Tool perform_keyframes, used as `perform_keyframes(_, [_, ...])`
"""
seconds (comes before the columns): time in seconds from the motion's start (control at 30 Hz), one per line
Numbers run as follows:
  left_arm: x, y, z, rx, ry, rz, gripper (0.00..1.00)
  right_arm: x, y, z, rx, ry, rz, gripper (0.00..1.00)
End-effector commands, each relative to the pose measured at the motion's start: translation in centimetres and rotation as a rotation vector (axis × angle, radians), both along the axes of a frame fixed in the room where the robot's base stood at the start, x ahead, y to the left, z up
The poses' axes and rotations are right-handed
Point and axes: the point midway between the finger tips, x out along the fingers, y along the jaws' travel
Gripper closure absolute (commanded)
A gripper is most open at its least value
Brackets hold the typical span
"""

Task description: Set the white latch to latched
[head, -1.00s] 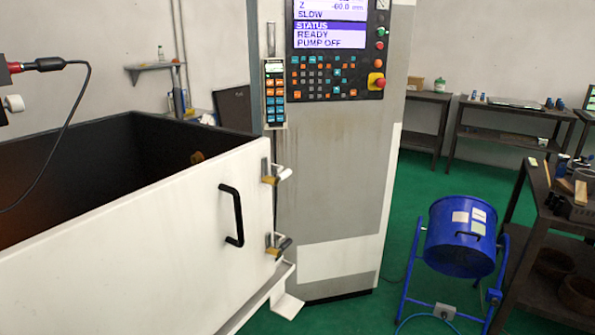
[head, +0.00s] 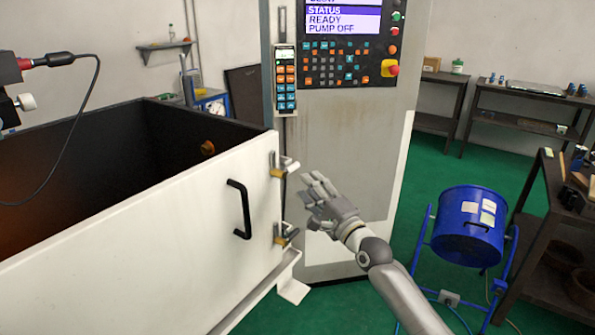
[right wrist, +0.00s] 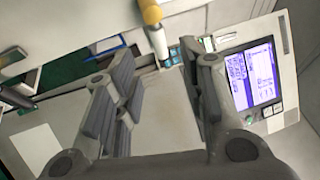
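The white latch (head: 286,165) is the upper of two latches at the right edge of the white door panel (head: 190,215). It has a tan block and a white lever that sticks out to the right. It seems to be the tan-ended white piece (right wrist: 156,38) at the top of the right wrist view. I cannot tell its exact setting. My right gripper (head: 311,193) is open and empty, right of the door edge and a little below the white latch, apart from it. Its spread fingers show in the right wrist view (right wrist: 160,95). My left gripper is not in view.
A second latch (head: 287,235) with a dark lever sits below the white one. A black handle (head: 241,210) stands out from the panel. The control cabinet (head: 345,130) stands behind my gripper. A blue drum fan (head: 468,225) is on the floor at right.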

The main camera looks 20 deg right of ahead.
Motion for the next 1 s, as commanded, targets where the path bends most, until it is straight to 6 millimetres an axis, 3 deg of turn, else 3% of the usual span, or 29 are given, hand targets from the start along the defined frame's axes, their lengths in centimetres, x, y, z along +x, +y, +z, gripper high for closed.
perform_keyframes(0.2, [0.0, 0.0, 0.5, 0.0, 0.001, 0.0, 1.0, 3.5, 1.0, 0.8, -0.002, -0.001, 0.0, 0.62])
perform_keyframes(0.4, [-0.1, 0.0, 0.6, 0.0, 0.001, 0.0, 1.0, 5.8, 1.6, 1.1, -0.002, 0.0, 0.0, 0.62])
perform_keyframes(0.9, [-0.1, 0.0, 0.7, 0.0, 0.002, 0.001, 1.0, 6.9, 1.9, 1.2, -0.002, 0.001, -0.001, 0.62])
perform_keyframes(1.0, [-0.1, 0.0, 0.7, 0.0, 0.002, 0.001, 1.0, 6.9, 1.9, 1.2, -0.002, 0.001, -0.001, 0.73])
